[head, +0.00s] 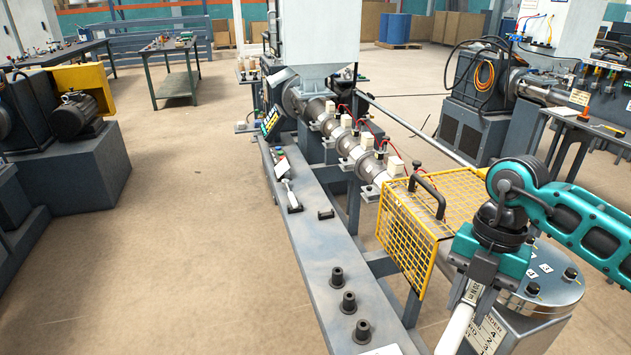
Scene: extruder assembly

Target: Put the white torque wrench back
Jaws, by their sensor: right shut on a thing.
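My right gripper (472,292) is at the lower right and is shut on the white torque wrench (455,331). The wrench's white shaft slants down to the left, and its lower end runs out of the bottom of the picture. The gripper is to the right of the long grey bench (316,262), beside the round metal flange. A small black holder (325,214) sits empty on the bench. Another white-handled tool (290,194) lies farther back on it. My left gripper is out of the picture.
A yellow mesh guard (408,238) with a black handle stands left of my right arm. A flange with bolts (545,283) is beneath the arm. Several black pegs (348,302) stand upright on the near bench. The extruder barrel (352,148) runs behind. Open floor lies left.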

